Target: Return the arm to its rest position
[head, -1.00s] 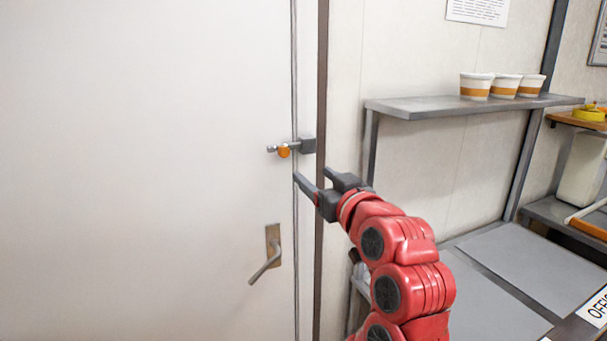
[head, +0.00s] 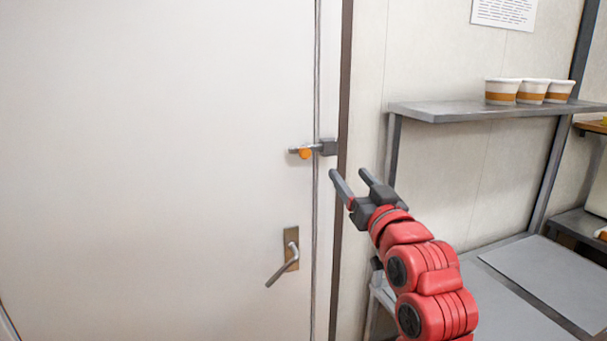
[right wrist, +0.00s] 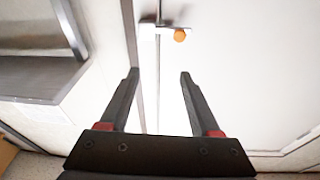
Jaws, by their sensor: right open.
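My right gripper (head: 354,180) is open and empty in the head view, raised in front of the door frame. It is just below and to the right of a bolt latch with an orange knob (head: 305,153), apart from it. In the right wrist view the two fingers (right wrist: 158,85) are spread with nothing between them. The orange knob (right wrist: 180,35) shows beyond the fingertips there. My red right arm reaches up from the lower right of the head view. My left gripper is not in view.
A white door (head: 160,170) with a lever handle (head: 285,262) fills the left; it looks closed. A grey shelf (head: 450,111) with three banded cups (head: 503,91) is on the right wall. A lower counter (head: 550,275) lies at the right, beside my arm.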

